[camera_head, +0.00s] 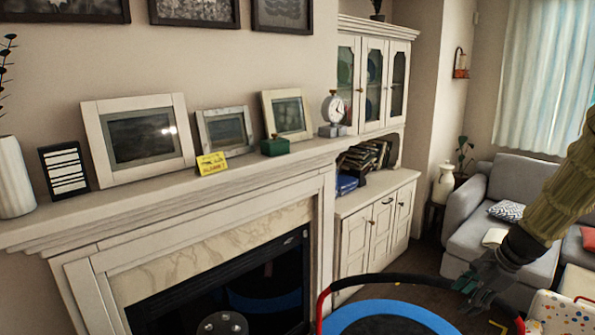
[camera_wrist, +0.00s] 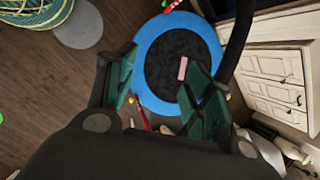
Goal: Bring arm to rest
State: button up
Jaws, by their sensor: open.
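My gripper (camera_head: 472,286) hangs at the right of the head view, at the end of my arm in a yellow-green knitted sleeve. It points down and to the left, in front of the grey sofa. In the wrist view the two green fingers of my gripper (camera_wrist: 165,95) stand wide apart. Nothing is between them. Below them, apart from the fingers, the floor and a round trampoline with a blue rim (camera_wrist: 152,75) show. A small pink block (camera_wrist: 183,68) lies on its dark middle.
The trampoline's black bar (camera_head: 420,280) rises near my gripper. The grey sofa (camera_head: 510,190) is behind my arm.

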jog(key=s+a+f+n+g+h+b, duration=0.1)
jog(key=s+a+f+n, duration=0.15)
jog(key=f, duration=0.55)
jog(key=s+a+f+n+g+h+b, duration=0.15)
jog(key=s+f, duration=0.25)
jog(key=f, duration=0.4)
jog(key=s+a+f+n+g+h, duration=0.1)
jog(key=s+a+f+n+h, duration=0.2)
jog(key=f, duration=0.6)
jog(key=s+a+f+n+y+b, duration=0.1)
jog(key=s+a+f+n, duration=0.5)
jog(key=s, duration=0.6)
jog(key=s+a+f+n+y+b, duration=0.1)
jog(key=s+a+f+n+b, duration=0.1)
jog(key=s+a+f+n, duration=0.5)
jog(key=shift+s+a+f+b, duration=0.35)
jog(key=shift+s+a+f, duration=1.85)
jog(key=shift+s+a, duration=0.55)
jog(key=shift+a+r, duration=0.15)
jog(key=shift+a, duration=0.15)
jog(key=shift+s+d+t, duration=0.25)
jog(key=shift+d, duration=0.05)
